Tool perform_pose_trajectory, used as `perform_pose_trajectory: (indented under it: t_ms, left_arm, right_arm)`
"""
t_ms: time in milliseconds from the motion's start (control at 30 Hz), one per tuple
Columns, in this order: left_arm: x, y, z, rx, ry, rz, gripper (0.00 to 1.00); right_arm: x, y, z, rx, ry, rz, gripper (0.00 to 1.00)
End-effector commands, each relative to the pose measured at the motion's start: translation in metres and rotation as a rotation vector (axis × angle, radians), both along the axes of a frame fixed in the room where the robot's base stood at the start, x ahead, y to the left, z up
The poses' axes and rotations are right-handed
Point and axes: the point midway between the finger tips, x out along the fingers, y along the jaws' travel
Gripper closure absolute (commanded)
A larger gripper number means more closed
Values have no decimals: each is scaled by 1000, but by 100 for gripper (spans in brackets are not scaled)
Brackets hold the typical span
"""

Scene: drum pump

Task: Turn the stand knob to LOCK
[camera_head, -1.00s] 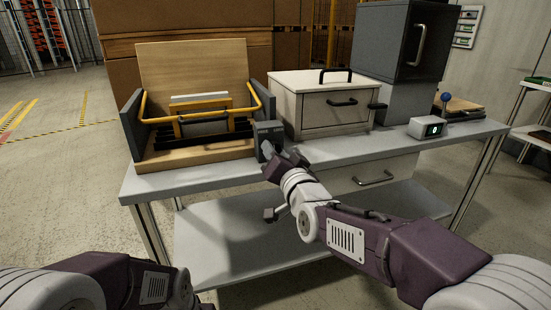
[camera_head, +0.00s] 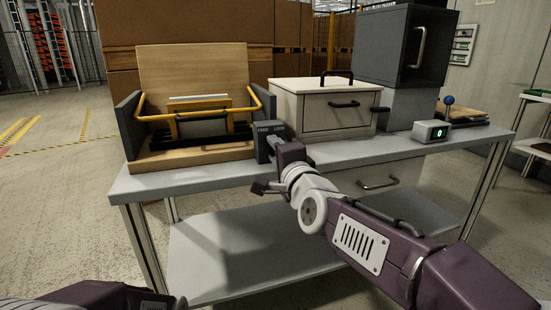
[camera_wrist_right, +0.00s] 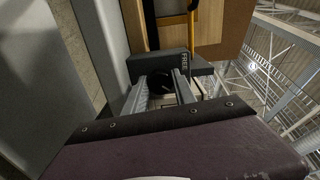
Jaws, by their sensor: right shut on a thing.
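The stand's dark control box (camera_head: 263,130) is at the bench's front edge, at the right end of the wooden stand (camera_head: 190,160). Small white lettering runs along its top. In the right wrist view the box (camera_wrist_right: 150,65) shows the word FREE near its right end. The dark round knob (camera_wrist_right: 160,82) sits between my right gripper's fingers. My right gripper (camera_wrist_right: 160,92) is shut on the knob; in the head view its body hides the knob. My left forearm shows at the bottom left, but its gripper is out of view.
A pale drawer box (camera_head: 300,110) with a black handle stands right of the control box. A dark cabinet (camera_head: 395,45) is behind it. The lower shelf (camera_head: 240,235) is bare.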

Motion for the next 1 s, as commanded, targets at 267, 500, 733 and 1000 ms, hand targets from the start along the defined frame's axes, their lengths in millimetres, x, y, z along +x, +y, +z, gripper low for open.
perform_pose_trajectory:
  t_ms: [267, 500, 733, 1000]
  left_arm:
    - [0, 0, -9, 0, 0, 0, 64]
    - [0, 0, -10, 0, 0, 0, 64]
    - [0, 0, -10, 0, 0, 0, 64]
    - [0, 0, -10, 0, 0, 0, 64]
  right_arm:
    - [0, 0, -2, 89, 31, 1, 100]
    - [0, 0, -1, 113, 39, 0, 100]
    - [0, 0, 0, 113, 39, 0, 100]
    - [0, 0, 0, 112, 37, 0, 46]
